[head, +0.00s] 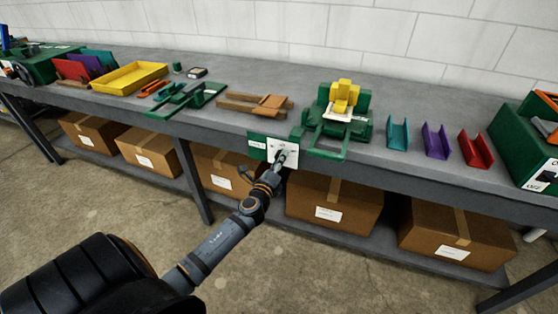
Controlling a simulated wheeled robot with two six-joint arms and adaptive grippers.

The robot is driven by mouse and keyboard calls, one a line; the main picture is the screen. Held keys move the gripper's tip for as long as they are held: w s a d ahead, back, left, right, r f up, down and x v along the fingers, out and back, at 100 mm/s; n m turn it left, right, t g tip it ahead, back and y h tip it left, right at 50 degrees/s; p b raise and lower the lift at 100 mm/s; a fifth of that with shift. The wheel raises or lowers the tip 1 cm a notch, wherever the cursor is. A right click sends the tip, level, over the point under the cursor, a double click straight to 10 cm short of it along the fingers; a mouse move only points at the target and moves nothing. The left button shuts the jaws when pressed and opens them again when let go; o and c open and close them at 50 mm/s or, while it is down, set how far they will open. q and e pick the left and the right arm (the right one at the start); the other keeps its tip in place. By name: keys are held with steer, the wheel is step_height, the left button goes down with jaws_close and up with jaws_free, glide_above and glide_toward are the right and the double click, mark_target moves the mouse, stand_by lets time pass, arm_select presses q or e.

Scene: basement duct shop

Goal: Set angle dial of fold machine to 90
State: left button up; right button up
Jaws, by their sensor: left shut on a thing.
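The angle dial (290,145) is on a white plate on the front edge of the bench, beside a small green label plate (257,142). Its markings are too small to read. The fold machine (323,145), green with a yellow block on top, stands on the bench just right of and above the dial. My left gripper (281,158) is at the dial plate, shut on the dial's knob, which its fingers mostly hide. The dial's setting cannot be read. My right gripper is not in view.
The grey bench (225,125) also bears a yellow tray (130,78), a green tool (185,98), wooden pieces (255,103), and green, purple and red channels (436,141). A green box (522,150) stands at right. Cardboard boxes (335,205) sit on the lower shelf.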

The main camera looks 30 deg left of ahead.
arm_select(q)
steer(key=shift+f+m, duration=0.1)
steer(key=shift+m, duration=0.4)
steer(key=o, duration=1.2)
steer(key=v, duration=1.2)
steer(key=shift+f, duration=0.1)
